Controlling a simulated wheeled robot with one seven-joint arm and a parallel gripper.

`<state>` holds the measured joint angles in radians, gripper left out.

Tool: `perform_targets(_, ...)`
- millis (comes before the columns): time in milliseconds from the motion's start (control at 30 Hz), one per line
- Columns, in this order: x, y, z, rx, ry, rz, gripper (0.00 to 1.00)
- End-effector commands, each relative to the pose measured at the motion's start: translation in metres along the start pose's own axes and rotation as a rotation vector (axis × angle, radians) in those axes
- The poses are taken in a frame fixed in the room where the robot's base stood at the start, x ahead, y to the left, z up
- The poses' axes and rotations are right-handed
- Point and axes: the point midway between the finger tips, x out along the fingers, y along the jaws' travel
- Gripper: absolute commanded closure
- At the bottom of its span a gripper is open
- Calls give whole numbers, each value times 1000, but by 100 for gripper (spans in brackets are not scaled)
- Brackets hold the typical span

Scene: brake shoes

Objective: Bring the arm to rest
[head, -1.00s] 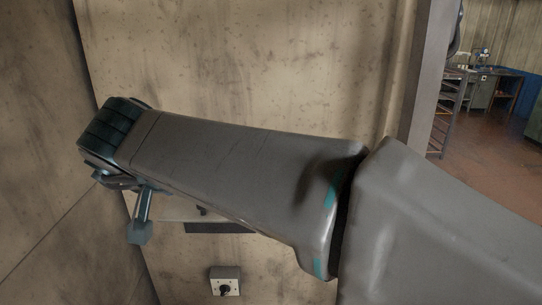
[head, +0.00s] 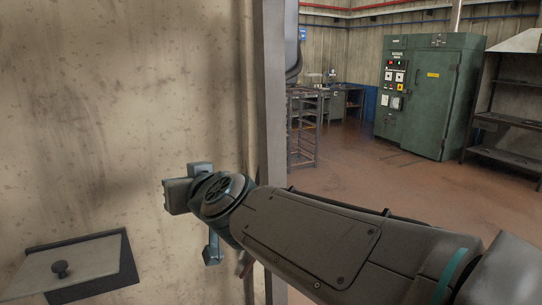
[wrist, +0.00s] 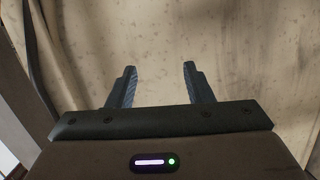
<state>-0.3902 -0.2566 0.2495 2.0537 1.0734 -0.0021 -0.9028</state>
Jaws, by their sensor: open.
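My arm (head: 310,235) reaches from the lower right of the head view toward the beige wall, bent at a round joint. Its end with my gripper shows at the left of the arm, partly hidden behind the joint. In the wrist view my gripper (wrist: 159,72) is open, with its two dark fingers apart and nothing between them. Beyond the fingers is a stained beige surface. I cannot tell how far the fingers are from it.
A beige wall (head: 130,120) with a grey edge post (head: 272,100) stands close on the left. A knobbed panel (head: 85,265) sits low on it. A green cabinet (head: 440,95), dark shelves (head: 510,115) and a rack (head: 302,125) stand farther back. Open red floor (head: 400,180) lies between.

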Motion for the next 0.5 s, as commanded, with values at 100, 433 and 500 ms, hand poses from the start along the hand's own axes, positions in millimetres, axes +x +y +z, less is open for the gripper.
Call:
perform_targets(100, -25, 44, 51, 6, -142, 20, 54)
perform_targets(433, -148, 154, 217, 180, -676, 280, 54)
perform_targets(500, -177, 168, 244, 227, -766, 354, 54)
